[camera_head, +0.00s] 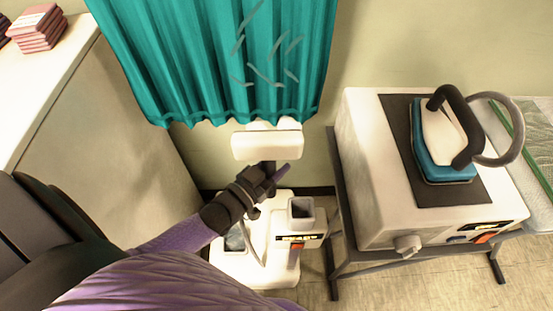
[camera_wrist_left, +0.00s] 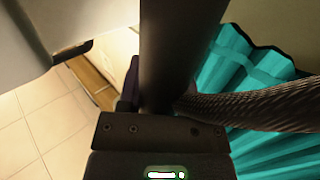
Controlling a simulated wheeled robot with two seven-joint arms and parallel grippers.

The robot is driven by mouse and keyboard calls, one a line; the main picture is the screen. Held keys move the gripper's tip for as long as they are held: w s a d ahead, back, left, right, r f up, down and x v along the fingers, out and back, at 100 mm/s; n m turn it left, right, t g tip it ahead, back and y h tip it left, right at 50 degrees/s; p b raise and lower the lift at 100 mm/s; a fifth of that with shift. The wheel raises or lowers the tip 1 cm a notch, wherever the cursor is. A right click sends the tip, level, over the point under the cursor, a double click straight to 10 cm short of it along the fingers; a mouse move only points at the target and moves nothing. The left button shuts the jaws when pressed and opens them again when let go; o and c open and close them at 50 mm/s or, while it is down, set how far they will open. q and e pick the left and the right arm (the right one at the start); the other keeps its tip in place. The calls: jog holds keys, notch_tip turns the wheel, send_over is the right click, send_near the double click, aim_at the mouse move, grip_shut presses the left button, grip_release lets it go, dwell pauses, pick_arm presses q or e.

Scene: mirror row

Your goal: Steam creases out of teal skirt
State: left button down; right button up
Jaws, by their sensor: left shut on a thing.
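The teal skirt (camera_head: 215,50) hangs in pleats at the top of the head view. Several grey crease marks show on its right half. My left gripper (camera_head: 270,178) is shut on the dark handle of the steamer. The white steamer head (camera_head: 267,145) is upright, at the skirt's lower hem; whether it touches the cloth I cannot tell. In the left wrist view, the dark handle (camera_wrist_left: 178,50) stands in the grip, with a ribbed hose (camera_wrist_left: 265,107) beside it and the teal skirt (camera_wrist_left: 255,75) at right. My right gripper is out of view.
The white steamer base (camera_head: 285,260) stands on the floor below my left gripper. At right, an iron (camera_head: 440,140) rests on a dark pad on a white boxy unit (camera_head: 365,160) on a metal stand. A pale cabinet (camera_head: 45,90) with folded pink cloths (camera_head: 38,28) is at left.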

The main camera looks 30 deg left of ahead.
pick_arm(q)
jog(key=shift+f, duration=0.7)
jog(key=shift+w+a+r+b, duration=0.15)
jog(key=shift+w+a+b, duration=0.1)
jog(key=shift+w+b, duration=0.15)
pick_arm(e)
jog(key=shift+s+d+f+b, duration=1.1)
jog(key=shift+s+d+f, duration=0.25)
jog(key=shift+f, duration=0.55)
pick_arm(q)
jog(key=w+a+r+p, duration=0.2)
jog(key=w+a+r, duration=0.1)
jog(key=w, duration=0.1)
notch_tip(320, 180, up, 27)
jog(key=p, duration=2.4)
jog(key=shift+s+d+r+p, duration=0.1)
jog(key=shift+s+d+p, duration=0.7)
jog(key=shift+s, duration=0.2)
jog(key=shift+s+d+p, duration=0.7)
jog(key=shift+s+p, duration=0.05)
jog(key=shift+s, duration=0.2)
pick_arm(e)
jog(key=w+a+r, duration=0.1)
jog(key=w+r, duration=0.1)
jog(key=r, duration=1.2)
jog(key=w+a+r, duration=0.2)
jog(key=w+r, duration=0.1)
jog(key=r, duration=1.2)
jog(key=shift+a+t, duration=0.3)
